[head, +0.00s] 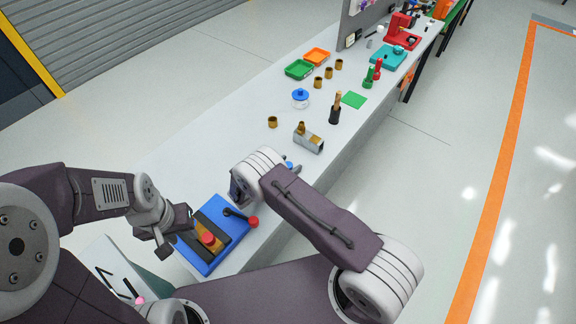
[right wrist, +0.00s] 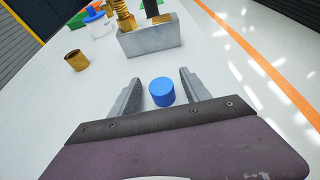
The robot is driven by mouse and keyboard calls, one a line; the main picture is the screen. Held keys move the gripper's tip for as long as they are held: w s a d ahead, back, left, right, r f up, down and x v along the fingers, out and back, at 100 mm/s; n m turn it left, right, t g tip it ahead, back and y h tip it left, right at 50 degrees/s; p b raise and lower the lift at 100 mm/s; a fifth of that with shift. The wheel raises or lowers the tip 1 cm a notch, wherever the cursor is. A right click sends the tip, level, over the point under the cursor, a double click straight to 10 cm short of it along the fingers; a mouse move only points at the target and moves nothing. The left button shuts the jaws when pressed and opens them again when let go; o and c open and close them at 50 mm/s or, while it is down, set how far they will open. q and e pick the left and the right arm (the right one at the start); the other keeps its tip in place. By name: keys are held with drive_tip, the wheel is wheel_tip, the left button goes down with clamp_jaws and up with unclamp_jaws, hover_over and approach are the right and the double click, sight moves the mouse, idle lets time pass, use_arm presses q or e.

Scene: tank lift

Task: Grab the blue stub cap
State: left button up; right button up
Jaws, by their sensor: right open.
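The blue stub cap (right wrist: 161,91) is a small blue cylinder standing on the white bench top in the right wrist view. My right gripper (right wrist: 160,77) is open, with one finger on each side of the cap in the picture and visible gaps to both. I cannot tell their height over the bench. In the head view a bit of the blue cap (head: 289,165) shows beside my right arm, which hides most of that gripper. My left gripper (head: 176,232) is over the blue fixture at the near end; its opening is unclear.
A grey metal block (head: 308,138) with a brass fitting stands just beyond the cap. A brass cylinder (right wrist: 76,60) is to its left. The blue fixture (head: 227,232) has red knobs. Green (head: 299,69) and orange (head: 317,57) trays lie further along. Bare bench surrounds the cap.

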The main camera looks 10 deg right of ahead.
drive_tip(key=shift+s, duration=0.1)
clamp_jaws()
drive_tip(key=shift+r, duration=0.1)
drive_tip(key=shift+r, duration=0.2)
drive_tip(key=r, duration=0.2)
drive_tip(key=d+r+b, duration=0.1)
drive_tip(key=r, duration=0.1)
drive_tip(key=shift+s+r, duration=0.1)
drive_tip(key=shift+s, duration=0.1)
drive_tip(key=s+d+r+b, duration=0.1)
drive_tip(key=s+d+r, duration=0.3)
drive_tip(key=d, duration=0.5)
wheel_tip(320, 180, up, 2)
drive_tip(key=shift+d+r, duration=0.2)
drive_tip(key=shift+d, duration=0.2)
drive_tip(key=shift+a, duration=0.1)
